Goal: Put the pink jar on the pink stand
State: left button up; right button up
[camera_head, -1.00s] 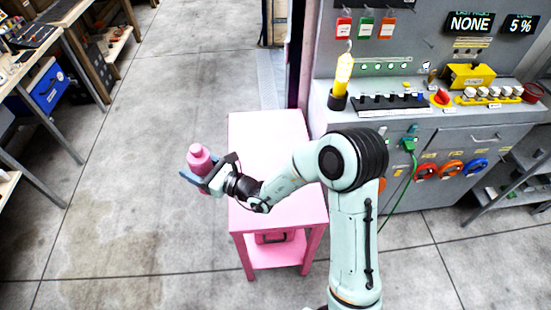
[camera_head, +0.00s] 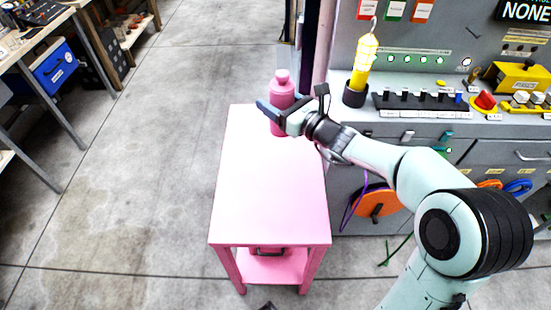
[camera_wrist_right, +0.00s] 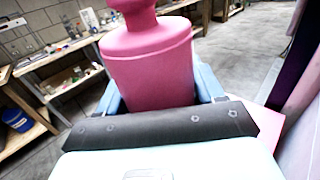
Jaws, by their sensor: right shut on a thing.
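The pink jar (camera_head: 282,88) is upright, with a narrower neck and a rounded cap. My right gripper (camera_head: 282,110) is shut around its body. The jar is over the far end of the pink stand (camera_head: 268,195), a small table with a flat, bare top and a lower shelf. I cannot tell whether the jar's base touches the top. In the right wrist view the jar (camera_wrist_right: 150,62) stands between the two blue fingers, its base hidden by the gripper. A strip of the stand (camera_wrist_right: 270,122) shows at the right there. My left gripper is not in view.
A grey control bench (camera_head: 430,115) with a yellow lamp (camera_head: 366,50), switches and coloured cable reels stands right of the stand. Workbenches with a blue box (camera_head: 53,64) are at the left. The floor between is clear.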

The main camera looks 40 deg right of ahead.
notch_tip(320, 180, down, 20)
jog(key=b, duration=0.5)
jog(key=shift+r, duration=0.2)
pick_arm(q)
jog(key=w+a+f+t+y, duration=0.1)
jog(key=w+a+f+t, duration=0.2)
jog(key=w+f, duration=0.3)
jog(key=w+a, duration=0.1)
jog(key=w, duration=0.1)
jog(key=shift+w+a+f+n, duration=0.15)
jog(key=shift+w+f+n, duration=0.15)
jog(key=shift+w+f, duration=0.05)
pick_arm(e)
jog(key=shift+f+b, duration=0.2)
jog(key=shift+b, duration=0.15)
jog(key=o, duration=1.1)
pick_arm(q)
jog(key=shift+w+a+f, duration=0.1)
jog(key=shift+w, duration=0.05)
